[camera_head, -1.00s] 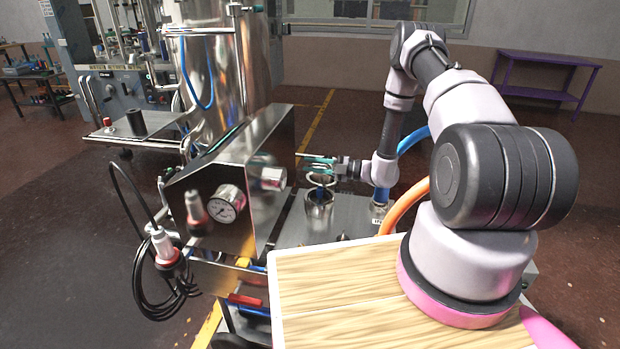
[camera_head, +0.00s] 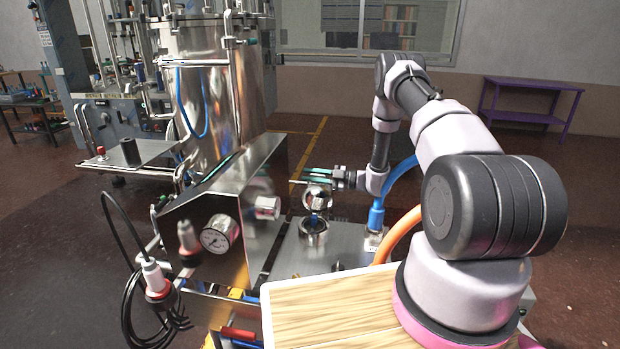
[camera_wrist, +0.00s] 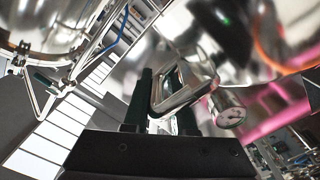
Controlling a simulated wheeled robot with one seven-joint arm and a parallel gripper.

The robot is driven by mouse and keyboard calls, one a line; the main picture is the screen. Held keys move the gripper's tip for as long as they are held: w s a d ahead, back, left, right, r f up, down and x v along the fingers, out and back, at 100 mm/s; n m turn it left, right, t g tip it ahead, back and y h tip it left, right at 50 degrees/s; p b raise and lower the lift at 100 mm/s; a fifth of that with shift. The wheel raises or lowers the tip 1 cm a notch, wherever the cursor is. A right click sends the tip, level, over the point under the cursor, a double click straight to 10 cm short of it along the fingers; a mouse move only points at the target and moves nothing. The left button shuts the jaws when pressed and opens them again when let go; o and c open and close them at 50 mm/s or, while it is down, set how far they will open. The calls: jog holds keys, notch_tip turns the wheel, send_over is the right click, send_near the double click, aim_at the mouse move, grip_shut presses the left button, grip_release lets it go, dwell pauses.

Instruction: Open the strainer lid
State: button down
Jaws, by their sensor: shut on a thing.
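The strainer lid (camera_head: 317,197) is a round, shiny metal disc. It stands tilted up above the open strainer cup (camera_head: 313,232) on the steel machine top, its broad face toward the head camera. My gripper (camera_head: 310,176), with teal fingers, is at the upper edge of the lid. In the wrist view my gripper (camera_wrist: 165,88) has its dark green fingers on either side of a bent metal handle (camera_wrist: 176,92), shut on it. The exact contact is partly hidden by the fingers and handle. A blue thing shows at the mouth of the cup.
A sloped steel box with a pressure gauge (camera_head: 220,233) stands left of the strainer. A blue hose (camera_head: 377,216) rises on the right, with an orange hose (camera_head: 402,232) nearer. A tall steel tank (camera_head: 215,85) stands behind.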

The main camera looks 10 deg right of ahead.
jog(key=shift+s+f, duration=0.2)
jog(key=shift+f, duration=0.1)
jog(key=c, duration=0.9)
grip_release()
jog(key=shift+o, duration=0.3)
jog(key=shift+w, duration=0.1)
jog(key=shift+r, duration=0.1)
jog(key=shift+d, duration=0.15)
jog(key=v, duration=1)
jog(key=shift+d, duration=0.25)
